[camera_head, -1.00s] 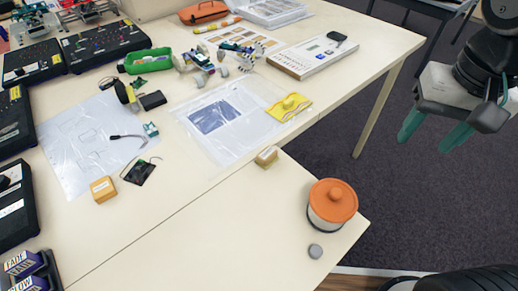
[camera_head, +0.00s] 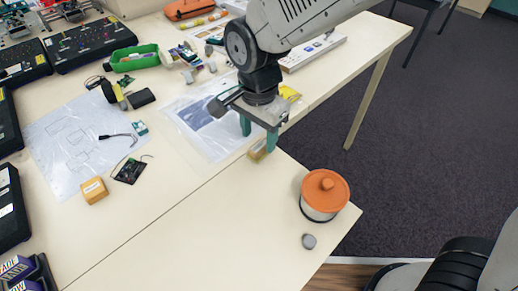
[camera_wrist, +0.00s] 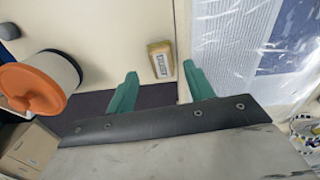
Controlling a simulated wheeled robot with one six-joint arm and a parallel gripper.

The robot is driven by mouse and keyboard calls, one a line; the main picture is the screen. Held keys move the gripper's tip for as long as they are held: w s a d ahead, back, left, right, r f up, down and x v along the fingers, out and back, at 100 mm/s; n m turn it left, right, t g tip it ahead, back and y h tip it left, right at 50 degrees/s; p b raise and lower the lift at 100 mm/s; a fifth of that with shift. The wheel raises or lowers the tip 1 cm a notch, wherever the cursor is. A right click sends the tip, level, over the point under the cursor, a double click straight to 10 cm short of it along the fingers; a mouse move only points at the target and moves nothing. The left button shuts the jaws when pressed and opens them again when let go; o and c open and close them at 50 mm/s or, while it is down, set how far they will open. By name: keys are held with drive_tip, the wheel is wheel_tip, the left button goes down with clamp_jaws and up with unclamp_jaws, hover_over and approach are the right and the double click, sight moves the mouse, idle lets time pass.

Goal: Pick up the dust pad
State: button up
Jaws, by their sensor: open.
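A small tan block with a printed label on top (camera_wrist: 160,61), which looks like the dust pad, lies on the table near the seam. In the head view the block (camera_head: 256,155) is partly hidden behind my gripper's fingers. My gripper (camera_head: 258,141) points down over it with its green fingers apart and nothing between them. In the wrist view the block lies ahead of the open fingertips of my gripper (camera_wrist: 160,72), within the gap as seen from there, and no finger is seen touching it.
An orange-lidded white pot (camera_head: 325,196) stands near the table corner, with a grey puck (camera_head: 309,241) beside it. A clear-covered sheet (camera_head: 205,125) lies left of my gripper. A yellow item (camera_head: 290,93) is partly hidden behind it.

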sight(258, 147)
wheel_tip(258, 147, down, 4)
drive_tip(key=shift+w+r, duration=0.1)
drive_tip(key=shift+w, duration=0.05)
drive_tip(key=c, duration=1)
drive_tip(key=shift+c, duration=0.4)
drive_tip(key=shift+r, duration=0.15)
drive_tip(key=shift+r, duration=0.25)
drive_tip(key=r, duration=0.3)
drive_tip(key=shift+a, duration=0.25)
drive_tip(key=s+a, duration=0.1)
drive_tip(key=a, duration=0.4)
drive_tip(key=s+a, duration=0.1)
drive_tip(key=a, duration=0.4)
drive_tip(key=s+a+r, duration=0.1)
drive_tip(key=a, duration=0.4)
drive_tip(key=shift+s+a+r, duration=0.1)
drive_tip(key=shift+s, duration=0.2)
drive_tip(key=shift+o, duration=0.5)
